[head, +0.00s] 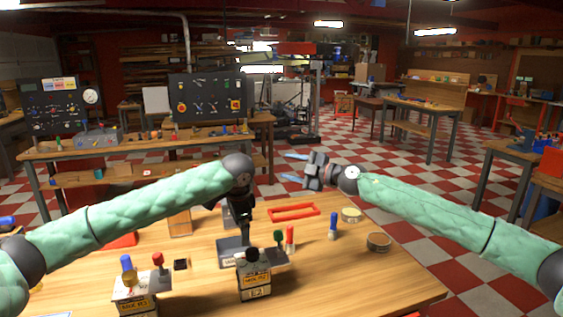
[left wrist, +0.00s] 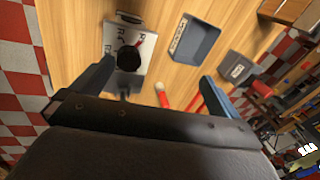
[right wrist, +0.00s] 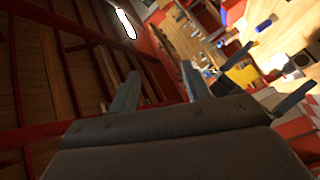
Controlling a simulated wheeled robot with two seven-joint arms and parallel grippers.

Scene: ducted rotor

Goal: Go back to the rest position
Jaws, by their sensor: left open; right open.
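My left gripper (head: 240,218) hangs over the wooden workbench (head: 400,290), pointing down, in the head view; its fingers are hard to make out there. In the left wrist view its two blue-grey fingers (left wrist: 152,85) are spread with nothing between them, above the bench top. My right gripper (head: 293,167) is held level above the far edge of the bench, its blue fingers apart and pointing left in the head view. In the right wrist view its fingers (right wrist: 158,85) are spread and empty. Both arms are raised off the bench.
The bench holds a box with a black knob (head: 254,280), a box with blue and red knobs (head: 136,302), a red frame (head: 273,216), round tins (head: 379,243) and a blue-topped peg (head: 333,226). Another bench (head: 90,155) stands behind. Checkered floor is open at the right.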

